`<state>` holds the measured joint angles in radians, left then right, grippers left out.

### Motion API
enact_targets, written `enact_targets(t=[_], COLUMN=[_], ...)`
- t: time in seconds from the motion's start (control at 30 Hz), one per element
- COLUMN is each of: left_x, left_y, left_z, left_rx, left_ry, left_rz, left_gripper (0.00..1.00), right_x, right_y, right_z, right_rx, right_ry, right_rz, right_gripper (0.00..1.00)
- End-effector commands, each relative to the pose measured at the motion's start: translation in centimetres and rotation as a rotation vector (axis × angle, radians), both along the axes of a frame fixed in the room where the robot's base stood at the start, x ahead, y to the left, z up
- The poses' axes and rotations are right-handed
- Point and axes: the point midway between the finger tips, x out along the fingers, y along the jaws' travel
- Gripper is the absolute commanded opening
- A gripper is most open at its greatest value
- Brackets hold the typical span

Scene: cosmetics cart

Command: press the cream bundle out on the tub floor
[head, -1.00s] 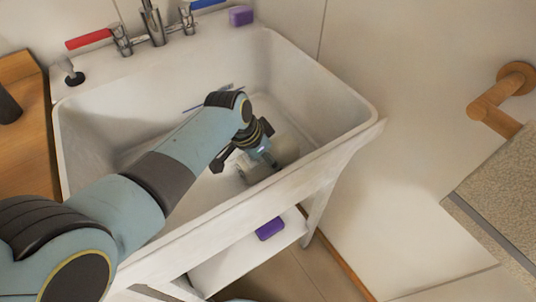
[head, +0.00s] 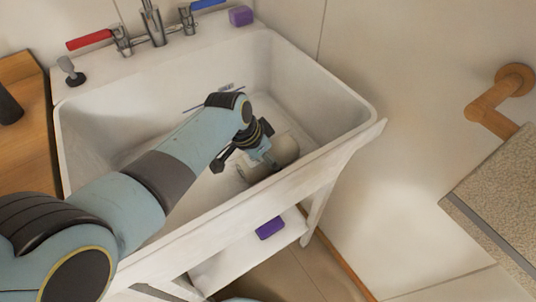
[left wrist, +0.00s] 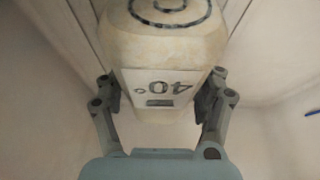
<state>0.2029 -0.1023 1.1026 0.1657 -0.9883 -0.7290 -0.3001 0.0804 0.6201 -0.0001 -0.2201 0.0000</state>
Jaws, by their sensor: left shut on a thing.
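The cream bundle (head: 284,150) lies low inside the white tub (head: 90,125), near its front right part. My left arm reaches in over the front rim. My left gripper (head: 250,162) is shut on the bundle. In the left wrist view the rolled bundle (left wrist: 165,45) shows a dark spiral on its end and a pale label with an upside-down "40°". The fingers of the left gripper (left wrist: 163,95) sit on both sides of it. Whether the bundle touches the floor is hard to tell. My right gripper is out of view.
A thin dark item and a small marking lie at the tub's back. Red-handled (head: 88,39) and blue-handled taps and a purple block (head: 240,15) are on the back ledge. Another purple block (head: 270,228) is on the shelf below. The tub's left floor is clear.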

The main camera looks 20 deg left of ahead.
Motion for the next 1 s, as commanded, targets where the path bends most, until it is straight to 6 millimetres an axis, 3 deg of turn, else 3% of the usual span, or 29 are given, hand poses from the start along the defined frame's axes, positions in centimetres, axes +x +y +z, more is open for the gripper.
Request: enact_targets(t=[0.8, 1.0], left_x=[-0.3, -0.2], left_y=[0.0, 0.0], left_z=[-0.1, 0.9], left_rx=[0.001, 0.001], left_ry=[0.008, 0.006], left_rz=[-0.002, -0.001], left_gripper=[0.43, 0.43], right_x=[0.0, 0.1], right_y=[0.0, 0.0], right_z=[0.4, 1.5], right_rx=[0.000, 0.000], right_ry=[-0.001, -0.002], right_rz=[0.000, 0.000], right_gripper=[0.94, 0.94])
